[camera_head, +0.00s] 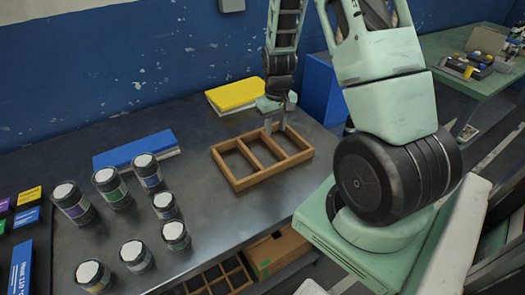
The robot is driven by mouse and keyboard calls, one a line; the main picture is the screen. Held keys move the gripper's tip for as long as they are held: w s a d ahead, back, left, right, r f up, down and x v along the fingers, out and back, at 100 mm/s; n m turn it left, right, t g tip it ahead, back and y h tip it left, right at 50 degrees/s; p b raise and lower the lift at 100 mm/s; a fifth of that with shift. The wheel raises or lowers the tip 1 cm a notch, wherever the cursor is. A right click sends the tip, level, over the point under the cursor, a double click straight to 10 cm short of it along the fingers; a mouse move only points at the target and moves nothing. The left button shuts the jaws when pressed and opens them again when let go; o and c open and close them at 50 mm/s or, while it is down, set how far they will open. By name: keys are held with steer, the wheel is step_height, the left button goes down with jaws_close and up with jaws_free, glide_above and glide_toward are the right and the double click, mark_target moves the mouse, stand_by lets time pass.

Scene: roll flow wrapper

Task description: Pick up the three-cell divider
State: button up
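The three-cell divider (275,170) is an open wooden frame with two crossbars. It lies flat on the dark workbench (205,235), right of its middle. Whether the tips touch the wood cannot be told.
A yellow-topped block (235,94) lies just behind the divider, and a blue-topped block (135,150) lies left. Several lidded jars (163,205) stand on the left. A blue box (322,90) stands behind right. A gridded wooden tray (222,278) sits below the front edge.

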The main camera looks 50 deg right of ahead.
mark_target(273, 142)
steer(key=shift+w+a+f+p, duration=0.1)
steer(key=shift+f+p, duration=0.25)
steer(key=shift+f, duration=1.4)
steer(key=shift+w+a+f+p, duration=0.1)
steer(key=shift+f+p, duration=0.2)
steer(key=shift+f, duration=1.45)
jaws_close()
